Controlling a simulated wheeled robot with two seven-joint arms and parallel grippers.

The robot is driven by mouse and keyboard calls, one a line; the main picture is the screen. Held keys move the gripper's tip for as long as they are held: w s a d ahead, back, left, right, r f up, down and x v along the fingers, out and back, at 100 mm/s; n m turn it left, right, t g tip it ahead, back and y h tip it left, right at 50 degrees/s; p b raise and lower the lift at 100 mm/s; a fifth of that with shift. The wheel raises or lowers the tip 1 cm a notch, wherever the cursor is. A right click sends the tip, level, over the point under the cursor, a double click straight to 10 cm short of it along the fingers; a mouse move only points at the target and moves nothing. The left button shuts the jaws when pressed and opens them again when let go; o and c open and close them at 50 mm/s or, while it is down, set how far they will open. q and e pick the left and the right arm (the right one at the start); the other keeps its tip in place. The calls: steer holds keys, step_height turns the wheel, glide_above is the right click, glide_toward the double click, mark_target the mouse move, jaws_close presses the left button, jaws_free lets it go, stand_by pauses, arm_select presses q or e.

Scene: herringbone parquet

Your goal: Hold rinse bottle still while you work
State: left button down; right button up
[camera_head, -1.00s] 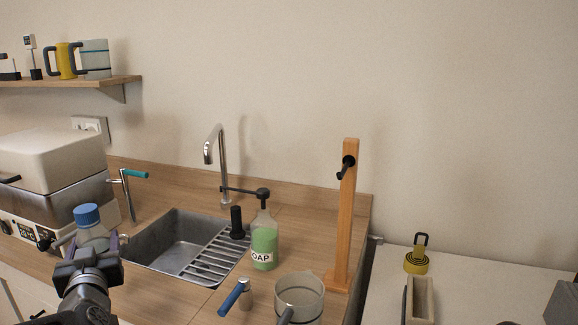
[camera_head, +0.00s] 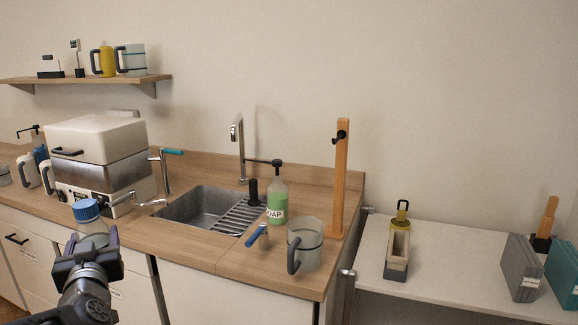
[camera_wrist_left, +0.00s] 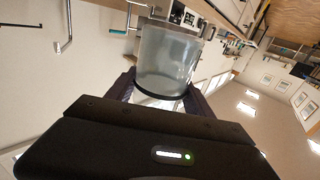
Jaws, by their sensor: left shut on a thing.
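The rinse bottle (camera_head: 92,229) is a clear bottle with a blue cap, at the lower left of the head view. My left gripper (camera_head: 92,244) is shut on it, with one finger on each side of its body. The bottle stands upright in the head view, in front of the counter edge. In the left wrist view, the clear body of the bottle (camera_wrist_left: 167,60) with a dark band sits between the fingers. The fingers and palm hide part of the bottle. My right gripper is in neither view.
The wooden counter (camera_head: 195,238) holds a white and steel box (camera_head: 100,160), a sink (camera_head: 205,207), a green soap bottle (camera_head: 277,203), a clear jug (camera_head: 306,247) and a wooden post (camera_head: 340,180). A lower white table (camera_head: 440,262) stands at the right.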

arm_select(q)
steer(key=w+d+f+m+t+h+p, duration=0.1)
steer(key=w+d+f+m+h, duration=0.15)
steer(key=d, duration=0.35)
steer(key=w+d+f+m+t+h+p, duration=0.1)
steer(key=w+d+f+h, duration=0.1)
steer(key=w+d+f, duration=0.3)
steer(key=s+d+f+m+h+p, duration=0.1)
steer(key=d+f+h, duration=0.3)
steer(key=d+f, duration=0.8)
steer(key=shift+s+d+f+m+p, duration=0.2)
steer(key=shift+s+d+m+p, duration=0.2)
steer(key=shift+m+p, duration=0.3)
steer(key=shift+d, duration=0.1)
steer(key=s+d+f+m+g+h, duration=0.2)
steer(key=s+d+f+m+h, duration=0.1)
steer(key=s+d+m+h, duration=0.1)
steer(key=s+d+f+m+g+h, duration=0.2)
steer(key=s+d+h, duration=0.4)
steer(key=d, duration=0.5)
steer(key=shift+s+d+f+m+h, duration=0.15)
steer(key=shift+s+f+m+h, duration=0.05)
steer(key=shift+f+m+h, duration=0.8)
steer(key=shift+r, duration=0.15)
